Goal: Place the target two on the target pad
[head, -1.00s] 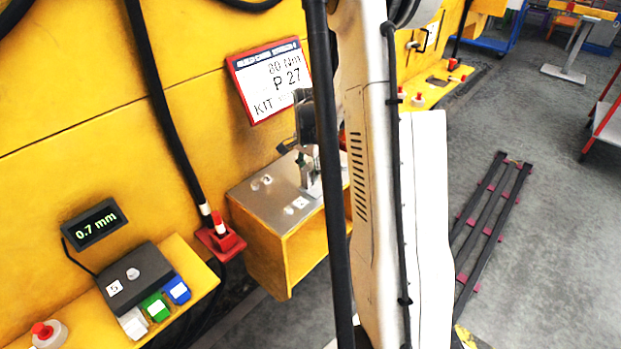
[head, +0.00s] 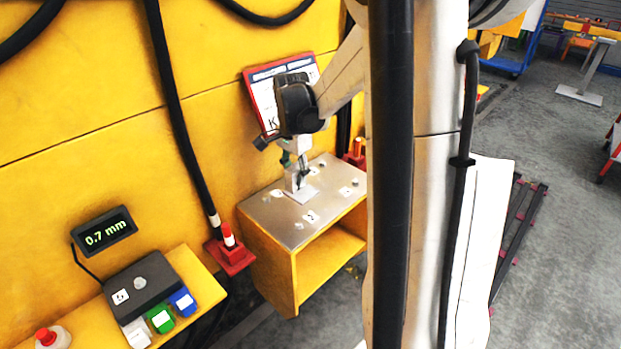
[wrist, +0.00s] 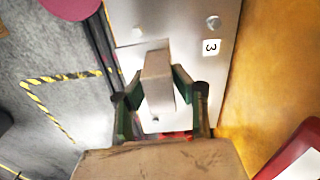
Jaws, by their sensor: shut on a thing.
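My gripper (head: 297,166) is shut on a plain grey metal block, which I take to be target two (head: 290,183). The block (wrist: 158,82) also shows in the wrist view, between the two green fingers of the gripper (wrist: 157,88). A pale square plate, likely the target pad (head: 305,194), lies on the grey metal top of the yellow stand, right below the block. In the wrist view part of this pad (wrist: 128,58) shows beside and behind the block. I cannot tell whether the block touches it.
The yellow stand's metal top (head: 285,234) carries small round studs and number labels. A red-framed sign (head: 262,88) is behind my wrist.

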